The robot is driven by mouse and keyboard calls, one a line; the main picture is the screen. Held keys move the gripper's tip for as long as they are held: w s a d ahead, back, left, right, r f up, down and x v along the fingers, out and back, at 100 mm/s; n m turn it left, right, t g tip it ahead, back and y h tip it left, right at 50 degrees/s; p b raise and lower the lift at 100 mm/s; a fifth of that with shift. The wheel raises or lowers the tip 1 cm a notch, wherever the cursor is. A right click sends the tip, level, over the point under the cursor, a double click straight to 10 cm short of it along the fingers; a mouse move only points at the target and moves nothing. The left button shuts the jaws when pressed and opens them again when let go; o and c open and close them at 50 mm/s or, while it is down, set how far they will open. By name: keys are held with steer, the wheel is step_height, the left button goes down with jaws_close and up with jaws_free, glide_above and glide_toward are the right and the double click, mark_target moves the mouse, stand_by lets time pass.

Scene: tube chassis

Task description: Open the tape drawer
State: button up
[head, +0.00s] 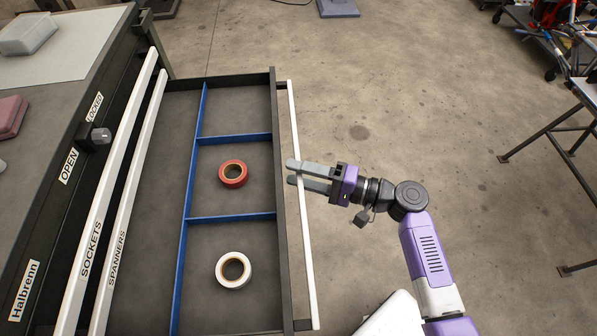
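The drawer (238,110) with the tape rolls is pulled far out from the cabinet. Blue dividers split part of it into compartments. A red tape roll (233,182) lies in the middle one and a white tape roll (222,270) in the near one. Its white bar handle (311,270) runs along the outer front. My gripper (290,172) reaches across this bar from the right, with its grey fingers apart and the bar passing between them. Whether the fingers touch the bar cannot be told.
Two shut drawers have white bars marked SOCKETS (118,190) and SPANNERS (142,190). A black latch knob (99,137) sits between the OPEN and LOCKED labels. Open floor (430,110) lies to the right. A metal-legged table (580,100) stands at the right edge.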

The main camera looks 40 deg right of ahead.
steer(key=v, duration=0.7)
steer(key=shift+s+d, duration=0.2)
steer(key=shift+s, duration=0.15)
stand_by(0.5)
